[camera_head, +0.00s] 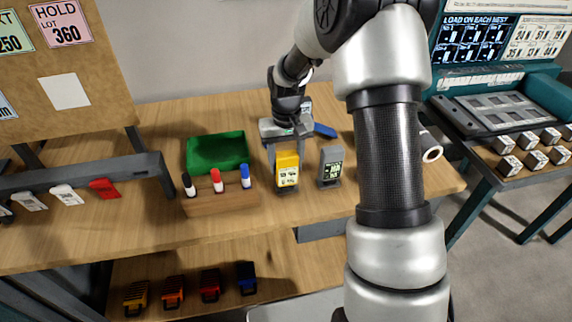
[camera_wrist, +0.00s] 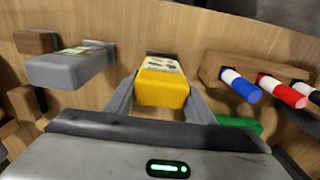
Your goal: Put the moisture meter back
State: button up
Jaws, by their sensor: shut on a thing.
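A yellow handheld meter (camera_head: 287,168) with a pale display is upright on the wooden bench, with a dark holder (camera_head: 287,190) at its lower end. My gripper (camera_head: 285,147) is above it with fingers pointing down, shut on its upper part. In the wrist view the yellow meter (camera_wrist: 163,88) lies between the two grey fingers. A grey meter (camera_head: 331,164) with a dark display stands just to the right, in a similar dark base. The labels are too small to tell which one is the moisture meter. I cannot tell whether the yellow meter is fully seated.
A wooden block (camera_head: 221,196) with black, red and blue markers stands left of the yellow meter. A green tray (camera_head: 217,153) is behind it. A blue object (camera_head: 325,131) lies behind the grey meter. A white-ended roll (camera_head: 431,152) is at the right. Several coloured items sit on the lower shelf.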

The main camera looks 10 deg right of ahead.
jog(key=shift+f, duration=0.15)
jog(key=shift+f, duration=0.15)
jog(key=o, duration=1)
